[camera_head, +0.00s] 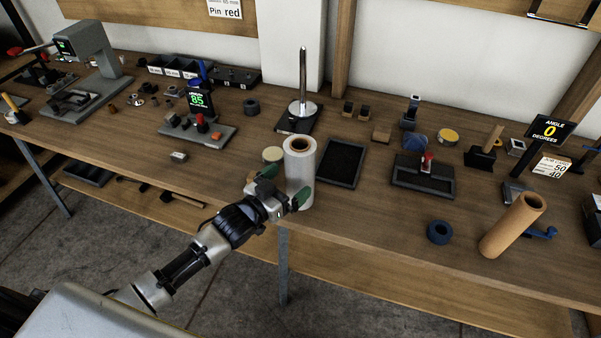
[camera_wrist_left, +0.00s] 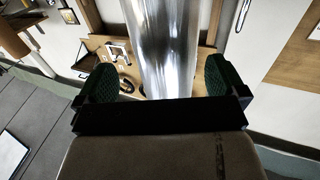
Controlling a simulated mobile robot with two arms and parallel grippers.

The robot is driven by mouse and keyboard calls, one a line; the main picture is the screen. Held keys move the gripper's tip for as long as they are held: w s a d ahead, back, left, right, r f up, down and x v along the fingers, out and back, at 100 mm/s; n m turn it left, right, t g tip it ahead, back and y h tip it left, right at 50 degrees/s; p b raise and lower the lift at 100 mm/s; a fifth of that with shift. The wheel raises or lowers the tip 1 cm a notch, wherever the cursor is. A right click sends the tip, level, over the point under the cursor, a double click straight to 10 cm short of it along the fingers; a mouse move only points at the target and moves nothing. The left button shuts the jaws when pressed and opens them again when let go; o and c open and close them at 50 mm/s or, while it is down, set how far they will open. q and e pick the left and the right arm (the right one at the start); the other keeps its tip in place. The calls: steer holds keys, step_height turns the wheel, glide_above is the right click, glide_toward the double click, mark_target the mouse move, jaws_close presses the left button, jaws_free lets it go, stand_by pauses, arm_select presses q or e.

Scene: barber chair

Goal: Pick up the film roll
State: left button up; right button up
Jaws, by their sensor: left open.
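The film roll (camera_head: 300,166) is a pale, shiny upright cylinder with a brown core, standing near the front edge of the wooden workbench (camera_head: 350,212). My left gripper (camera_head: 290,196) is at its lower part, with green-padded fingers on either side of it. In the left wrist view the film roll (camera_wrist_left: 168,50) stands between the two open fingers (camera_wrist_left: 165,82), with a gap showing on each side. My right gripper is not in view.
A black tray (camera_head: 341,163) lies just right of the roll. A brown cardboard tube (camera_head: 513,225) and a blue tape ring (camera_head: 439,232) are farther right. A metal post on a base (camera_head: 302,107) stands behind.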

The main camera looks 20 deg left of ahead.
arm_select(q)
steer(key=x, duration=0.3)
steer(key=p+x, duration=0.1)
steer(key=x, duration=0.1)
steer(key=shift+a, duration=0.35)
steer(key=shift+w+d, duration=0.15)
steer(key=shift+w, duration=0.25)
steer(key=shift+s, duration=0.1)
steer(key=shift+c, duration=0.3)
steer(key=c, duration=1.2)
steer(key=shift+r, duration=0.1)
